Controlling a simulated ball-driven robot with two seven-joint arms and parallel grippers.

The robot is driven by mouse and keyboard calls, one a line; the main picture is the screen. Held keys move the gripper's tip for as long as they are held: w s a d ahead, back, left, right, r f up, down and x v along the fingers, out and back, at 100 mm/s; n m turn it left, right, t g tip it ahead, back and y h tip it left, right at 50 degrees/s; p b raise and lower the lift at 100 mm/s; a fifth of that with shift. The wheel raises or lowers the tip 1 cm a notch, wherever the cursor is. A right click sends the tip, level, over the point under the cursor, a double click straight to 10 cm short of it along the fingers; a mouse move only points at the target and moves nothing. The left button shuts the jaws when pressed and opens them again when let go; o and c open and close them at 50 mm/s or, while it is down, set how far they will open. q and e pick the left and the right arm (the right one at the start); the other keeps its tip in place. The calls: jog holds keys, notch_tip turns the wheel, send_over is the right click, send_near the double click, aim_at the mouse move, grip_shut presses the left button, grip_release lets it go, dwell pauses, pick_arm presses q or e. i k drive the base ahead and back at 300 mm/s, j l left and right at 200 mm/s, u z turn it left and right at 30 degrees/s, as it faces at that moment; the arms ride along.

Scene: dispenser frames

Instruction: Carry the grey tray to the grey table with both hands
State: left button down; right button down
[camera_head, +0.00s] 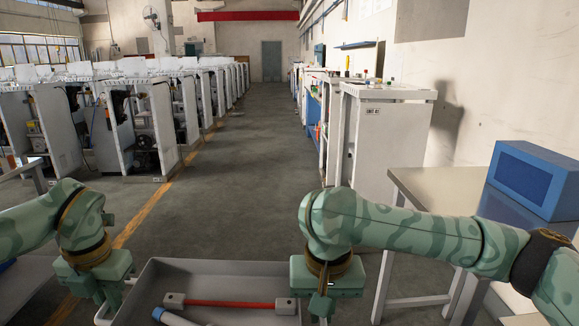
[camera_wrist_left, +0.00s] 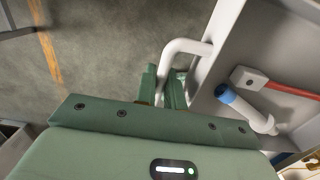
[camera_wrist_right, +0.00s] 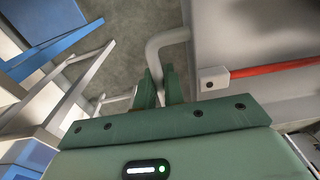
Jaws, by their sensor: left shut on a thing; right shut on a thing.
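The grey tray (camera_head: 225,268) is at the bottom of the head view, its near part cut off. It holds a red bar (camera_head: 235,303) with pale end blocks and a white tube with a blue end (camera_head: 158,313). My left gripper (camera_wrist_left: 172,88) is shut on the tray's handle (camera_wrist_left: 186,47) at its left side. My right gripper (camera_wrist_right: 158,85) is shut on the other handle (camera_wrist_right: 166,40) at its right side. A table with a grey top (camera_head: 425,183) stands at the right in the head view, beyond my right arm.
A blue box (camera_head: 537,180) stands on the table at the right. White cabinets (camera_head: 385,140) line the right wall. Rows of white dispenser frames (camera_head: 130,120) stand at the left. The floor aisle (camera_head: 250,150) between them is clear, with a yellow line along its left.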

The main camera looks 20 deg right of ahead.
aim_at(485, 200)
jog(key=i+l, duration=0.1)
jog(key=i, duration=0.6)
jog(key=i+l, duration=0.15)
jog(key=i, duration=0.5)
jog(key=i+j+z, duration=0.1)
jog(key=i+z, duration=0.15)
jog(key=i, duration=0.25)
jog(key=i+j+z, duration=0.25)
jog(key=i, duration=0.25)
jog(key=l+z, duration=0.1)
jog(key=z, duration=1.45)
jog(key=i+l+z, duration=0.15)
jog(key=z, duration=0.3)
jog(key=i+z, duration=0.3)
jog(key=z, duration=0.15)
jog(key=i, duration=0.5)
